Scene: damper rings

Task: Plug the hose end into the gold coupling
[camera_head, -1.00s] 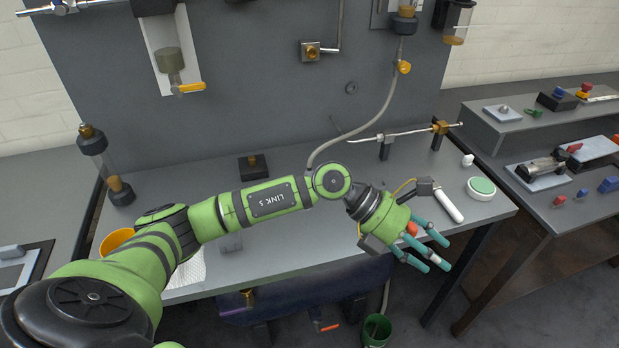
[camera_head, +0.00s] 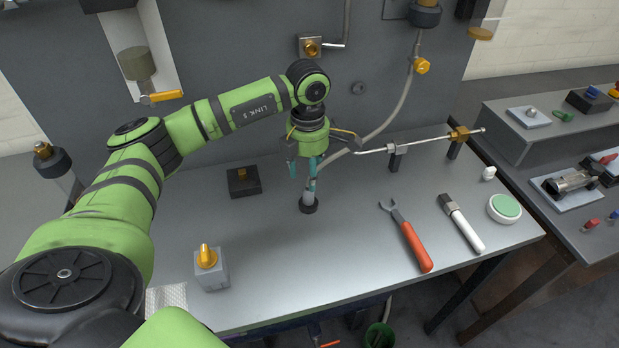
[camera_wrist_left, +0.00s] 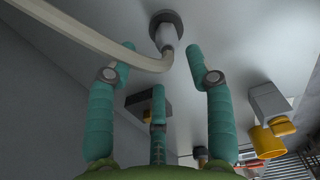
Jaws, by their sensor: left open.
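The grey hose (camera_head: 388,122) hangs from the wall fitting and curves down to the bench. Its hose end (camera_head: 308,196) stands in a dark round base; it also shows in the left wrist view (camera_wrist_left: 165,37). My left gripper (camera_head: 304,172) points down at the hose end, its teal fingers open and apart. In the left wrist view the hose crosses between the fingers, and the hose end lies just beyond the fingertips (camera_wrist_left: 158,60). Gold fittings sit on a grey block (camera_head: 207,256), a black block (camera_head: 242,173) and a wall plate (camera_head: 311,47); which is the coupling is unclear.
A red-handled wrench (camera_head: 412,240), a white-handled brush (camera_head: 462,224) and a green-topped round pad (camera_head: 505,207) lie at right. A rod on posts (camera_head: 425,141) runs behind them.

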